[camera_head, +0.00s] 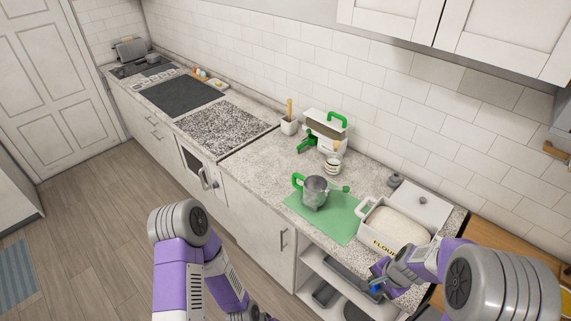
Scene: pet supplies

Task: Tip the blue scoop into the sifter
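The sifter (315,191) is a metal cup with a green handle, standing upright on a green mat (339,222) on the counter. My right gripper (378,282) is at the counter's front edge, right of and nearer than the sifter, apart from it. A small blue part of the scoop (376,288) shows at its fingertips, and the gripper appears shut on it. Most of the scoop is hidden, and I cannot see what it holds.
A white container marked FLOUR (392,247), full of pale powder, stands just right of the mat. A white lid (420,204) lies behind it. A white machine with green parts (325,133), a small cup (332,166) and a utensil pot (289,125) stand behind the sifter.

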